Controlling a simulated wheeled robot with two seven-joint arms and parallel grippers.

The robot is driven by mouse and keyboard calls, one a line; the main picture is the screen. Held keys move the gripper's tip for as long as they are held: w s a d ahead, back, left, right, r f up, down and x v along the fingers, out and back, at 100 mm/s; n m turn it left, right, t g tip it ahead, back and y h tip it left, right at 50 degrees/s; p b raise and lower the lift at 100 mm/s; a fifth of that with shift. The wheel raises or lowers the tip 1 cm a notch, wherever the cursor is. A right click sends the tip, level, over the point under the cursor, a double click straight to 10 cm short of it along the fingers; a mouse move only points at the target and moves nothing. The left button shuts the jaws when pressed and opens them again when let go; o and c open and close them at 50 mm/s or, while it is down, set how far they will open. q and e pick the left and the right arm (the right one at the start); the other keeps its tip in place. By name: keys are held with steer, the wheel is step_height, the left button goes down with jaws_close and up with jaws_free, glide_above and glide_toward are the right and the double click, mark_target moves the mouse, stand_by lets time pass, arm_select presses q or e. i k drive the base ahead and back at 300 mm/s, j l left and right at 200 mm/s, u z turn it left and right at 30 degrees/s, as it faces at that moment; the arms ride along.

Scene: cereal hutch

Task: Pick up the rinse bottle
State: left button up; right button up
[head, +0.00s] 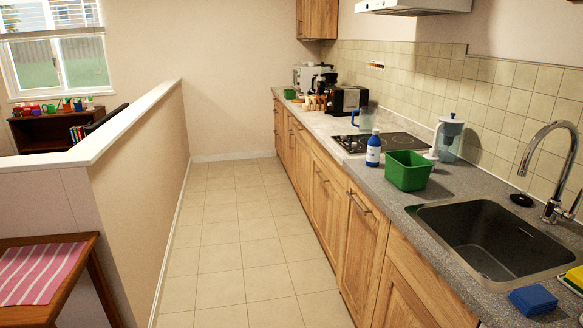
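A blue bottle (373,157) with a white label and pale cap, which looks like the rinse bottle, stands upright on the grey counter (392,198). It is near the counter's front edge, just left of a green bin (408,171) and in front of the cooktop (404,141). A small gap seems to separate the bottle from the bin. Its whole front side shows and nothing covers it. Neither of my grippers is in view.
A clear pitcher (449,138) stands behind the green bin. A sink (495,240) with a tall faucet (548,170) lies to the right, a blue sponge (532,300) near it. A half wall (138,170) bounds the aisle; the tiled floor (232,240) is clear.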

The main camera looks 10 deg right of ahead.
mark_target(374, 144)
steer(key=i+j+z, duration=0.1)
steer(key=i+z, duration=0.25)
steer(key=i+j+z, duration=0.45)
steer(key=i+z, duration=0.2)
steer(key=i+j+z, duration=0.5)
steer(key=j+z, duration=0.15)
steer(key=i+j+z, duration=0.15)
steer(key=j+z, duration=0.2)
steer(key=j, duration=0.2)
steer(key=i+j+z, duration=0.1)
steer(key=j+z, duration=0.2)
steer(key=j, duration=0.15)
steer(key=j+z, duration=0.35)
steer(key=j, duration=0.15)
steer(key=i+j, duration=0.05)
